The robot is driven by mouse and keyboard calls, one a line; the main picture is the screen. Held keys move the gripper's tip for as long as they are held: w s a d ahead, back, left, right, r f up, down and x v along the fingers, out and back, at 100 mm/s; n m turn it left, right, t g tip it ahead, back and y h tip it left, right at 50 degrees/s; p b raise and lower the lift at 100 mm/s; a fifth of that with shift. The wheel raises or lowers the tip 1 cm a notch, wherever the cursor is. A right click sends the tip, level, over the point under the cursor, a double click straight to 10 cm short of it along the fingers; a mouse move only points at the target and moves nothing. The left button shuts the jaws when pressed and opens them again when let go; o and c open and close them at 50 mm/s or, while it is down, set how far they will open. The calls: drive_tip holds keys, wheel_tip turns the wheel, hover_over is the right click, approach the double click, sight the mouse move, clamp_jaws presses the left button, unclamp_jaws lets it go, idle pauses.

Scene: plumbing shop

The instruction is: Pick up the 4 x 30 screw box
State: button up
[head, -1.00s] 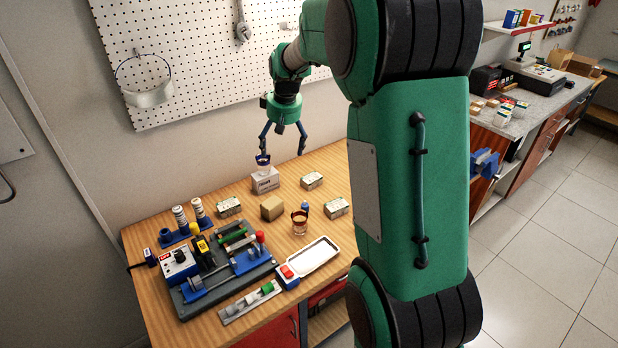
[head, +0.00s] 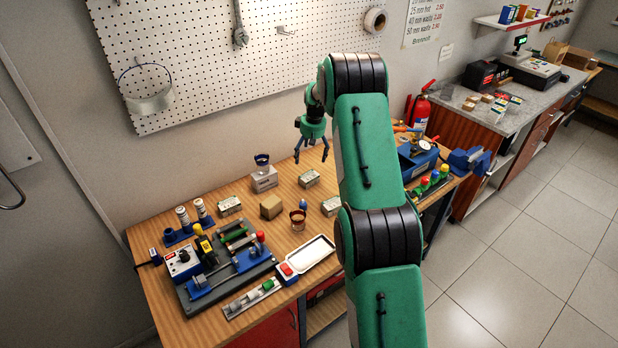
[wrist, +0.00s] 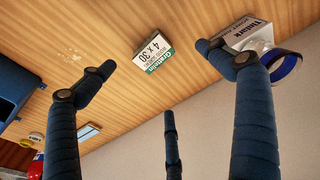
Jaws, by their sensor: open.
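The 4 x 30 screw box (wrist: 153,54) is small and pale with a green band. It lies on the wooden bench in the upper middle of the wrist view, its label readable. In the head view it appears to be the small box (head: 309,179) just below my gripper (head: 311,157). My gripper is open and empty, with its fingers spread above the bench and apart from the box. In the wrist view the box shows between the fingers, beyond their tips.
A white carton (head: 264,180) bearing a blue-rimmed cup (head: 262,160) stands close to the box.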

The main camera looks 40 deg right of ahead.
sight(309, 175)
drive_tip(key=shift+w+d+f, duration=0.15)
drive_tip(key=shift+d+f, duration=0.75)
drive_tip(key=shift+f, duration=0.15)
drive_tip(key=shift+f, duration=0.1)
drive_tip(key=shift+w+f, duration=0.2)
drive_tip(key=shift+f, duration=1.2)
drive_tip(key=shift+w+f, duration=0.25)
drive_tip(key=shift+f, duration=1.1)
drive_tip(key=shift+w+f, duration=0.2)
drive_tip(key=shift+f, duration=1.2)
drive_tip(key=shift+f, duration=0.1)
drive_tip(key=shift+w+f+p, duration=0.15)
drive_tip(key=shift+w+f, duration=0.05)
drive_tip(key=shift+f, duration=0.6)
drive_tip(key=shift+w+f+p, duration=0.15)
drive_tip(key=shift+f, duration=0.7)
drive_tip(key=shift+w+f+p, duration=0.15)
drive_tip(key=shift+w+f, duration=0.05)
drive_tip(key=shift+f, duration=0.6)
drive_tip(key=c, duration=1.8)
drive_tip(key=shift+o, duration=0.2)
drive_tip(key=shift+r, duration=0.2)
